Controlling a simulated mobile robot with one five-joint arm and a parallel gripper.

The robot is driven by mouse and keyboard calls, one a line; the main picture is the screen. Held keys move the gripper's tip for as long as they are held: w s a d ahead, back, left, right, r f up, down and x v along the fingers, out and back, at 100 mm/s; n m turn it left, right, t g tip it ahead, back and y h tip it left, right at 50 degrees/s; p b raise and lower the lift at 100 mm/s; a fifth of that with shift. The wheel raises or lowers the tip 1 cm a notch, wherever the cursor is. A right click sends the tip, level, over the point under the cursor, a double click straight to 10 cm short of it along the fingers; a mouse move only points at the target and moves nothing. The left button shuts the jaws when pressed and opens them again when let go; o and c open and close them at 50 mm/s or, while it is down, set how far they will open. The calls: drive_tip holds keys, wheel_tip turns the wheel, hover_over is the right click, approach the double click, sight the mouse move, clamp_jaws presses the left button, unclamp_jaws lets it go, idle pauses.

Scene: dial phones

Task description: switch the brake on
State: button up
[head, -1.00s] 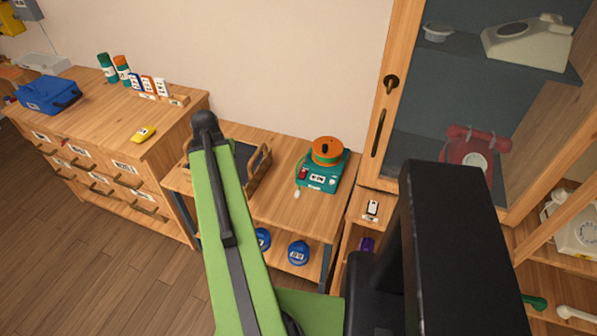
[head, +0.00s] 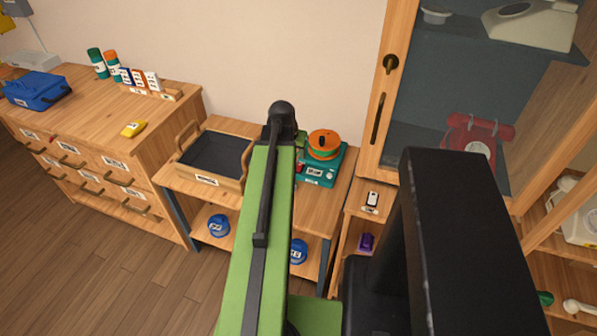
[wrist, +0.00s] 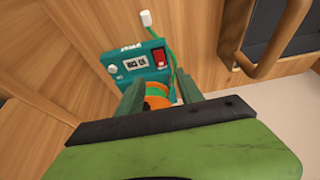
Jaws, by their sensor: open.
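A teal winding device (head: 322,176) with an orange spool (head: 324,143) on top stands on the low wooden bench, partly hidden by my arm in the head view. The wrist view shows its teal body (wrist: 127,66), a counter window (wrist: 136,63) and a red rocker switch (wrist: 158,58) on the front. I cannot tell which way the rocker is tipped. A green cord ends in a white tab (wrist: 146,18). My gripper (wrist: 160,82) is open, its fingers on either side of the orange spool in the picture; contact cannot be told.
A dark-lined tray (head: 207,178) with a wooden handle stands left of the device, its handle (wrist: 280,38) close by in the wrist view. A glass-doored cabinet (head: 385,100) rises on the right. Blue round items (head: 218,225) sit on the shelf below.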

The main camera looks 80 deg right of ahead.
sight(299, 166)
drive_tip(key=b+x, duration=0.9)
drive_tip(key=x, duration=0.2)
drive_tip(key=shift+f, duration=0.35)
drive_tip(key=shift+r, duration=0.15)
drive_tip(key=shift+c, duration=0.4)
clamp_jaws()
